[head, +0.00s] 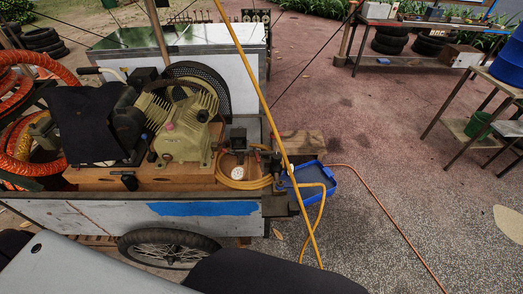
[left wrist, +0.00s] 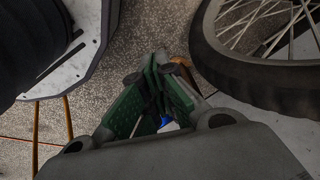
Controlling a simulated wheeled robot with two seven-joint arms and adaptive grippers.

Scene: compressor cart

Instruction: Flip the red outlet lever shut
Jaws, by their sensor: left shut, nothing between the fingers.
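The compressor (head: 185,125) sits on the cart's wooden deck in the head view. Its outlet fittings with a dark regulator block (head: 238,140) and a round white gauge (head: 238,171) are at the cart's right end. A small reddish part shows beside these fittings, but it is too small to tell whether it is the outlet lever or how it is turned. My left gripper (left wrist: 160,82) shows in the left wrist view with its green-padded fingers together and empty. It is low, near a spoked wheel, away from the fittings. My right gripper is in neither view.
A yellow hose (head: 262,90) hangs across the cart's right end. A blue tray (head: 314,184) is beside it. The cart wheel (head: 167,247) is below the deck, and its tyre (left wrist: 215,50) also shows in the left wrist view. Paved floor is open to the right.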

